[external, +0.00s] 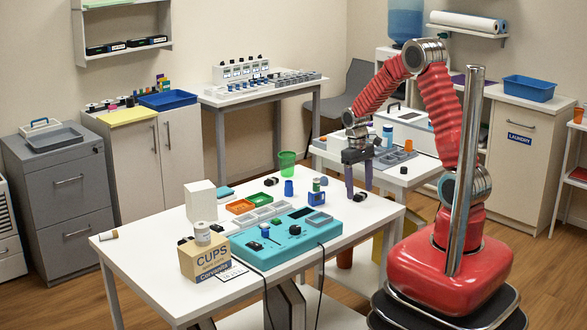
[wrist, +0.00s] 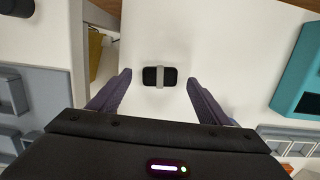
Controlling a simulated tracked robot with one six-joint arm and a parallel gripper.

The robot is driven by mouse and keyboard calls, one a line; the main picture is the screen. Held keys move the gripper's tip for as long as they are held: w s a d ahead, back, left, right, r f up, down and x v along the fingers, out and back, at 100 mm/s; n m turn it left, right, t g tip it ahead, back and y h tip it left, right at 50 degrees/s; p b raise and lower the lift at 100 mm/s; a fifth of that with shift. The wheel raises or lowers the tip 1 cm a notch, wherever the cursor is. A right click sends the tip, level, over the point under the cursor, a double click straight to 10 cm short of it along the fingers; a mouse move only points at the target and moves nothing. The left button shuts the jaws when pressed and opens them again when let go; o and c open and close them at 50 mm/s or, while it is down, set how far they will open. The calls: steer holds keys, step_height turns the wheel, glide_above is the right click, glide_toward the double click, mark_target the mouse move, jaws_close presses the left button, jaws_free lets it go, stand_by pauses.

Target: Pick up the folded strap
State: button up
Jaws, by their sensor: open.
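The folded strap appears to be a small black bundle (wrist: 151,77) with a grey band around its middle. It lies on the white table (wrist: 205,30), between and slightly beyond my fingertips in the wrist view. In the external view, a small dark thing (external: 361,196) near the table's right edge, just below my gripper, looks like the same strap. My gripper (external: 358,189) is open and points down, with its purple fingers spread to either side of the strap. Nothing is between the fingers that I can see held. The exact gap above the strap is hard to tell.
A green cup (external: 286,163) stands at the back edge. A side table (external: 402,177) with grey trays is close behind. Tabletop around the strap is clear.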

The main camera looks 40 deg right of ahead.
mark_target(359, 194)
steer(key=shift+f, duration=0.7)
steer(key=shift+c, duration=0.7)
steer(key=c, duration=1)
steer(key=shift+r, duration=0.1)
step_height(359, 194, up, 10)
steer(key=shift+f, duration=0.1)
